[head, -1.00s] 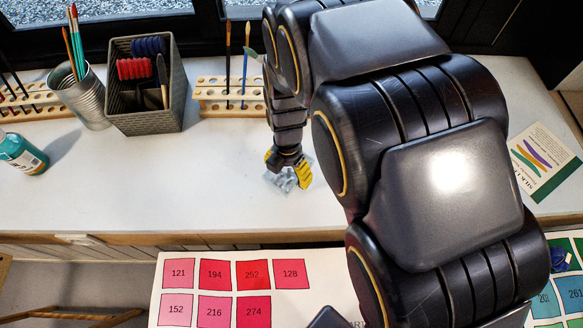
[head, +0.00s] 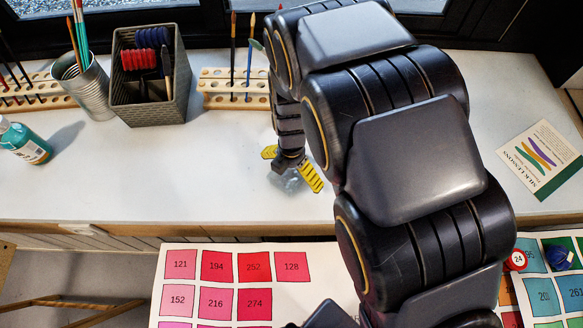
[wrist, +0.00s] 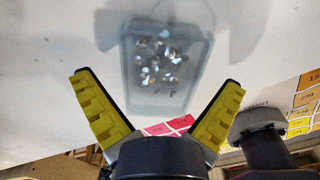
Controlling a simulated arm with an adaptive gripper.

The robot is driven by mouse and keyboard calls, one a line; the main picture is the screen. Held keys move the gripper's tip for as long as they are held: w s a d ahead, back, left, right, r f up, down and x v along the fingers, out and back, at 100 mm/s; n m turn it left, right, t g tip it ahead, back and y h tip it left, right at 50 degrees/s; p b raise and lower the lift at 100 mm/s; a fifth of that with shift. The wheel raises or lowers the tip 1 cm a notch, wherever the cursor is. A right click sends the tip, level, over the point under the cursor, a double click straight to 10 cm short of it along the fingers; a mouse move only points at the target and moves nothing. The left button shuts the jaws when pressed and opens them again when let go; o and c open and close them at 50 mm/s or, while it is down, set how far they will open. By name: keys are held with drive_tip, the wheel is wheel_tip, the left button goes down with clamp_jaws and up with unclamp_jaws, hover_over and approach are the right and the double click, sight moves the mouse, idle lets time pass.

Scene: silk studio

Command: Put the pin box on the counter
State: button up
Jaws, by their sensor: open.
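The pin box is a clear, bluish box with shiny pins in it. In the wrist view the pin box (wrist: 163,72) lies on the white counter (wrist: 55,60), ahead of and between my spread yellow fingers, touching neither. In the head view the pin box (head: 291,186) is faint and partly hidden under my gripper (head: 291,171). My gripper also shows in the wrist view (wrist: 160,112), wide open and empty. The counter (head: 190,170) also spans the head view.
A card (head: 540,158) lies at the right. A colour chart (head: 220,258) is below the counter's front edge.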

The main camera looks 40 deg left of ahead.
wheel_tip(320, 180, up, 12)
idle(0.4)
drive_tip(key=shift+r, duration=0.1)
drive_tip(key=w+d+r+m, duration=0.1)
drive_tip(key=d+r+m, duration=0.2)
drive_tip(key=d+m, duration=0.65)
drive_tip(key=w+d+r+m, duration=0.2)
drive_tip(key=d+r+m, duration=0.2)
drive_tip(key=d+m, duration=0.6)
drive_tip(key=s+d+r+m+g, duration=0.1)
drive_tip(key=s+d+m, duration=0.9)
drive_tip(key=m, duration=0.8)
drive_tip(key=d, duration=0.3)
drive_tip(key=shift+s+r+g, duration=0.35)
drive_tip(key=shift+r+g, duration=0.05)
